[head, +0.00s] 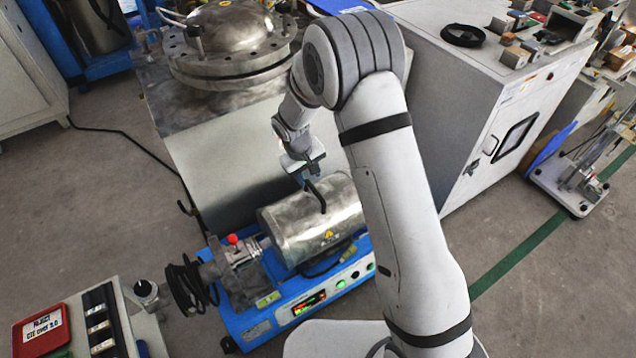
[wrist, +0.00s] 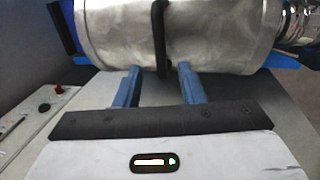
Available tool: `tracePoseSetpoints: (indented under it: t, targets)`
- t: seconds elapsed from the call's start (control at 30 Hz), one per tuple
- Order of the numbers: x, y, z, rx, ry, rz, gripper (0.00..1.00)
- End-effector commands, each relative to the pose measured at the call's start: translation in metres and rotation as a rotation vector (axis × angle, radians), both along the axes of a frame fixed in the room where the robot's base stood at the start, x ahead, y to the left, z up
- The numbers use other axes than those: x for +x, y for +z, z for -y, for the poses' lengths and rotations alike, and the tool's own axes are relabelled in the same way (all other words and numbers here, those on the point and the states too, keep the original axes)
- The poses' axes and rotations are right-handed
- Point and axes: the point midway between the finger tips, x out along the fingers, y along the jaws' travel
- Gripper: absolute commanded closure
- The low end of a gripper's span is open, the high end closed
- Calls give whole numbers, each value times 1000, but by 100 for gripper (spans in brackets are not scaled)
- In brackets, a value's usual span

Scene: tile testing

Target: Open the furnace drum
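The furnace drum (head: 305,228) is a silver metal cylinder lying on a blue base (head: 262,322), with a yellow warning label on its front. It fills the top of the wrist view (wrist: 215,35). A thin black bar handle (head: 321,199) stands out from the drum; the wrist view shows it as a dark vertical bar (wrist: 160,35). My gripper (head: 306,180) is above the drum. Its blue fingers (wrist: 158,68) are open, one on each side of the lower end of the handle, with gaps on both sides. The drum looks closed.
A large metal vessel (head: 228,45) on a box stands behind the drum. A white cabinet (head: 475,95) is at the right. Coiled black hose (head: 188,285) sits left of the drum. A bench with a red tray (head: 42,328) is at lower left. Floor is clear at left.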

Motion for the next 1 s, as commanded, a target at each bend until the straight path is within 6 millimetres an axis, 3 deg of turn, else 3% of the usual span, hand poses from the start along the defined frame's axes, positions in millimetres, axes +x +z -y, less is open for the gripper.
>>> tracePoseSetpoints:
  t: [0.1,0.3,0.67,1.0]
  targets:
    - [2,-24,4,-1,-1,-3,64]
    - [4,-46,8,0,0,-1,64]
    - [5,-51,8,0,1,-2,64]
    - [5,-51,8,0,1,-2,91]
